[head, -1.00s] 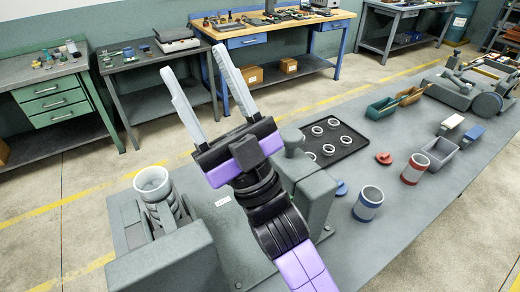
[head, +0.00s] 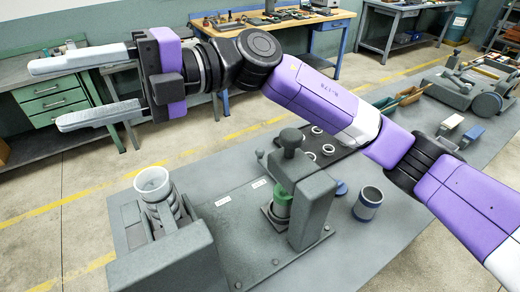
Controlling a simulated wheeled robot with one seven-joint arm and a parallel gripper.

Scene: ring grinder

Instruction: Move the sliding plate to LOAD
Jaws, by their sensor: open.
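My gripper (head: 47,95) is open and empty in the head view. Its two pale fingers point left, high above the left end of the bench. The grey grinder (head: 313,208) stands on a flat grey base in the middle, with a knobbed post at its top. A green part (head: 283,203) sits low at its left side, on a small dark plate (head: 268,217) that may be the sliding plate. Two white labels (head: 223,201) lie on the base left of it; their text is too small to read. My gripper is apart from all of these.
A white cup (head: 152,181) tops a grey machine at the bench's left end. A blue-banded cup (head: 367,204) stands right of the grinder. My arm crosses above the bench and hides part of the black ring tray (head: 335,145). Workbenches line the wall.

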